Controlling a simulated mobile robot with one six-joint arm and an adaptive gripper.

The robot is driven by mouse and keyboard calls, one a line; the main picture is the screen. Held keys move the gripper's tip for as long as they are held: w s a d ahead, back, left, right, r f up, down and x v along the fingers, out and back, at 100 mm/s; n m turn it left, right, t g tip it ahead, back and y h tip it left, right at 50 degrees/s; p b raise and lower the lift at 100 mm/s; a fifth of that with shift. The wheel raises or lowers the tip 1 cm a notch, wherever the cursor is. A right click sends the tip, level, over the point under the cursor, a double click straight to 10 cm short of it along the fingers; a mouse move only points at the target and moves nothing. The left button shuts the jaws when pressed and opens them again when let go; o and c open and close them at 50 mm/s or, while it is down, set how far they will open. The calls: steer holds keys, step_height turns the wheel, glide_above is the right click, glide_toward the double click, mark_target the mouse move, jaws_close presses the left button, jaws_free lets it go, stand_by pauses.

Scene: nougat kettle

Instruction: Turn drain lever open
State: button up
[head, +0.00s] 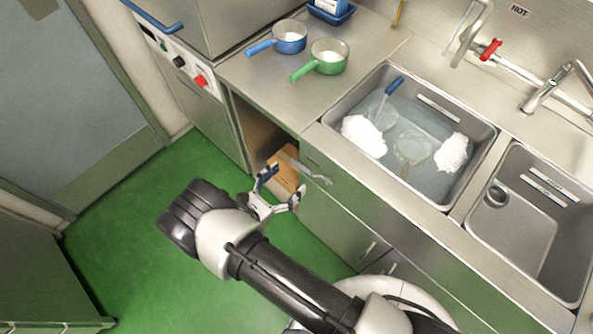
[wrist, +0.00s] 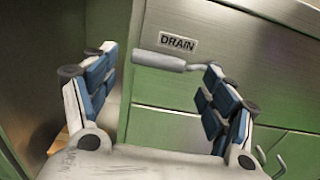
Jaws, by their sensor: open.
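The drain lever (wrist: 160,61) is a grey cylindrical grip on a thin bent rod, on the steel cabinet front just below the DRAIN label (wrist: 177,42). It lies nearly level across the wrist view, between my spread fingers. In the head view the lever (head: 312,173) sticks out below the counter edge. My gripper (wrist: 160,66) is open and empty, with blue-padded fingers on either side of the lever. The right fingertip overlaps the rod's end in the picture; I cannot tell whether it touches. In the head view my gripper (head: 283,184) is just left of the lever.
A water-filled sink (head: 451,207) with white foam is above the cabinet; an empty sink (head: 546,267) is to its right. Blue (head: 290,43) and green (head: 329,66) pans stand on the counter. A brown box (head: 286,178) is in the open bay. Green floor is clear at left.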

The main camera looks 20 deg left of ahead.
mark_target(300, 168)
steer(key=shift+x, duration=2.25)
steer(key=shift+c, duration=0.2)
steer(key=c, duration=1.5)
